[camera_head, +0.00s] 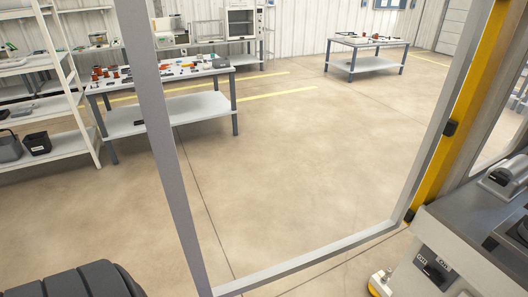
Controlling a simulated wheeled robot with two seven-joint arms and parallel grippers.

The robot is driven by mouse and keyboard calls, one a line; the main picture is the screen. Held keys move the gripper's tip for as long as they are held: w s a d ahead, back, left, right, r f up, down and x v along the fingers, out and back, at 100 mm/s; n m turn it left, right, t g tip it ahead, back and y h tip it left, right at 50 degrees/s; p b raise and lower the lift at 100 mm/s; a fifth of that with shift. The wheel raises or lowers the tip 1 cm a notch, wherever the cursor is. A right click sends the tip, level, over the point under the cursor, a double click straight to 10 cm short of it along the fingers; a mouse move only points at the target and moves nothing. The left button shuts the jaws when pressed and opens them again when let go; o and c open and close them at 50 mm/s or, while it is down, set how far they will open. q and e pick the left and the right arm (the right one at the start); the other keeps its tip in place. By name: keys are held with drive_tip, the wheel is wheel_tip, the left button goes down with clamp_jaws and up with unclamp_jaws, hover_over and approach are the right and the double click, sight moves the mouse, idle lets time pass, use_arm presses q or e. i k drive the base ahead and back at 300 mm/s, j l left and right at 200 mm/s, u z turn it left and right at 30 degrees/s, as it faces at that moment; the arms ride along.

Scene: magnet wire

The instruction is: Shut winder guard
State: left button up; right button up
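The winder guard (159,120) is a large grey rectangular frame that fills the middle of the head view, and I see the room through it. Its right side meets a yellow post (466,100), with a dark hinge-like block (450,128) there. The guard reaches left from the post, away from the grey winder body (470,255) at the lower right, so it looks open. Its top edge is out of the picture. I see no handle on it. Neither of my grippers is in view.
A control panel (435,268) is on the winder's front. A workbench (175,104) with small parts stands at the left, beside white shelving (75,80). Another table (365,62) is at the far right. The floor (300,150) beyond the guard is clear.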

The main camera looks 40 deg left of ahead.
sight(133, 16)
drive_tip(key=k+j+z, duration=0.25)
drive_tip(key=k+j, duration=0.25)
drive_tip(key=j, duration=0.15)
drive_tip(key=k+j+z, duration=0.3)
drive_tip(key=k+j, duration=0.2)
drive_tip(key=i+j+z, duration=0.15)
drive_tip(key=j, duration=0.3)
drive_tip(key=i+j+z, duration=0.15)
drive_tip(key=j, duration=0.3)
drive_tip(key=j+z, duration=0.15)
drive_tip(key=j, duration=0.3)
drive_tip(key=i+j+z, duration=0.15)
drive_tip(key=j, duration=0.35)
